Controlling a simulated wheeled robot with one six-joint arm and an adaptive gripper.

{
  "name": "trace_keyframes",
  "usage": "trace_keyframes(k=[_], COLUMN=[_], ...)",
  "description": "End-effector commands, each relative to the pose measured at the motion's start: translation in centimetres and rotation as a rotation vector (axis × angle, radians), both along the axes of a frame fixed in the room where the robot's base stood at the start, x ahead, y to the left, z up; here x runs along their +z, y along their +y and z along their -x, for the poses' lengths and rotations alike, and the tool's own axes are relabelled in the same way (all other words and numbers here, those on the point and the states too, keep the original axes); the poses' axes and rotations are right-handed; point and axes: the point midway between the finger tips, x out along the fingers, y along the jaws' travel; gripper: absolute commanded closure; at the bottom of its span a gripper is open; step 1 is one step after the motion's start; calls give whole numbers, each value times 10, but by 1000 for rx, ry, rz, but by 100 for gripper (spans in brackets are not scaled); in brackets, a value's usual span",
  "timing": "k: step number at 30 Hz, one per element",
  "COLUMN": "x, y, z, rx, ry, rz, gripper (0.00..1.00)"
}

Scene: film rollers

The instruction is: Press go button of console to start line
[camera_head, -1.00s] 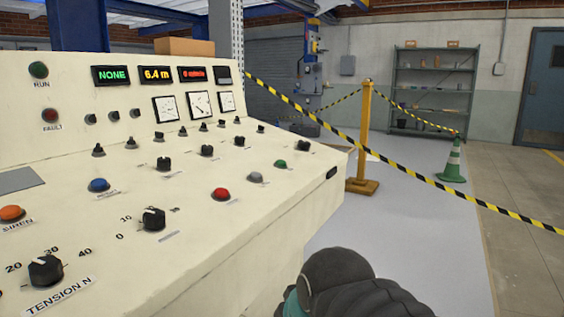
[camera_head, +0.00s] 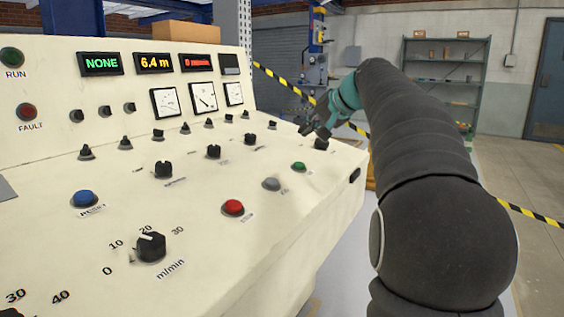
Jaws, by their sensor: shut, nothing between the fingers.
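The cream console (camera_head: 215,265) fills the left and middle of the view, with a sloped control panel. A small green button (camera_head: 299,167) sits near the panel's right end; its label is too small to read, so I cannot confirm it is the go button. My gripper (camera_head: 308,131) is shut and empty, above the far right part of the panel, beyond the green button and apart from it. My dark arm reaches in from the lower right.
A grey button (camera_head: 271,184), a red button (camera_head: 233,207) and a blue button (camera_head: 84,199) lie left of the green one. Several black knobs and switches stick up from the panel, including the m/min knob (camera_head: 151,246). Striped tape (camera_head: 535,216) runs behind my arm.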

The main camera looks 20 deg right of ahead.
Motion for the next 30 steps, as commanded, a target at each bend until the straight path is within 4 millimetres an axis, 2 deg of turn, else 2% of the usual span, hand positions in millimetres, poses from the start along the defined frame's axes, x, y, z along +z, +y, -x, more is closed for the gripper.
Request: trace_keyframes(k=[3, 6, 17, 23, 30], x=[7, 10, 10, 1, -24], y=[-20, -27, -33, -30, -25], z=[-10, -12, -11, -13, -17], rx=[-14, -20, -29, -26, -23], ry=[-26, -37, -37, -37, -36], rz=[-20, -27, -27, -27, -27], gripper=[100, 100, 100, 100, 100])
